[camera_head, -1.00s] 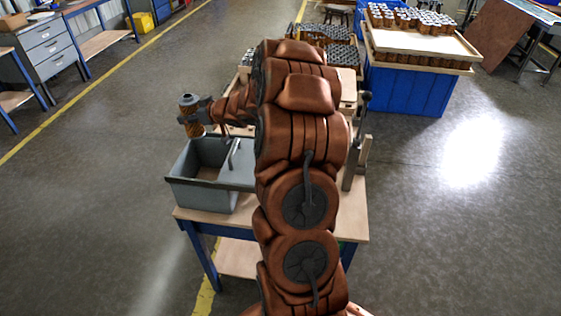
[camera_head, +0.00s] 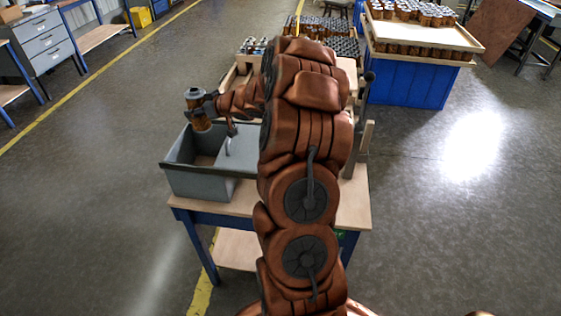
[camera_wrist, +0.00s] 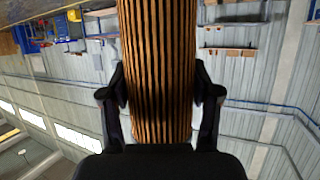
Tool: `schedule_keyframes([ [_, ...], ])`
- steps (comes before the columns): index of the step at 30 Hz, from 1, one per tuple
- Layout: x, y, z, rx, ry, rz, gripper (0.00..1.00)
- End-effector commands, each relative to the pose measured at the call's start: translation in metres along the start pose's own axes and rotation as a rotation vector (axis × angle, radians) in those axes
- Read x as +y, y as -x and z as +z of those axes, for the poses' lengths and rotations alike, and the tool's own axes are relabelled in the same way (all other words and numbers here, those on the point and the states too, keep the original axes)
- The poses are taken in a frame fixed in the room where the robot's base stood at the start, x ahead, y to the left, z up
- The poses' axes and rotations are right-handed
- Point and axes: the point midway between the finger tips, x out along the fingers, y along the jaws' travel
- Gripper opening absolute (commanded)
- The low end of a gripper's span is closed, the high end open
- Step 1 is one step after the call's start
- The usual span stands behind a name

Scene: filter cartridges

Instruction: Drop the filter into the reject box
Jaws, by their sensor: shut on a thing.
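The filter (camera_head: 200,122) is a brown pleated cylinder with a grey cap, held upright at the far left of my arm in the head view. In the wrist view its orange-brown pleats (camera_wrist: 157,70) fill the middle between two dark fingers. My gripper (camera_head: 207,106) is shut on the filter; it also shows in the wrist view (camera_wrist: 160,100). The grey box (camera_head: 200,185), which I take for the reject box, stands open on the workbench. The filter appears above its back left part, its lower end near or behind the rim line; exact height is hard to tell.
The wooden-topped bench (camera_head: 235,203) has blue legs. Behind my arm are trays of filters (camera_head: 325,28), partly hidden. A blue crate (camera_head: 408,82) with a filter-laden tray stands at the back right. The floor is open on both sides.

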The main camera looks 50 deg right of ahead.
Motion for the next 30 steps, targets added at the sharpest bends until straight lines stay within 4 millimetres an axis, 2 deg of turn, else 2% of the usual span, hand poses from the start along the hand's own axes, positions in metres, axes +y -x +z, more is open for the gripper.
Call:
schedule_keyframes([
  [2,0.0001,-0.0025,0.0057,0.001,0.000,0.000,0.24],
  [11,0.0004,-0.0021,0.0055,0.000,0.001,0.001,0.24],
  [12,0.0004,-0.0021,0.0055,0.000,0.001,0.001,0.63],
  [20,0.0004,-0.0021,0.0056,0.000,0.001,0.001,0.90],
  [30,0.0005,-0.0015,0.0058,0.000,0.001,0.001,0.91],
])
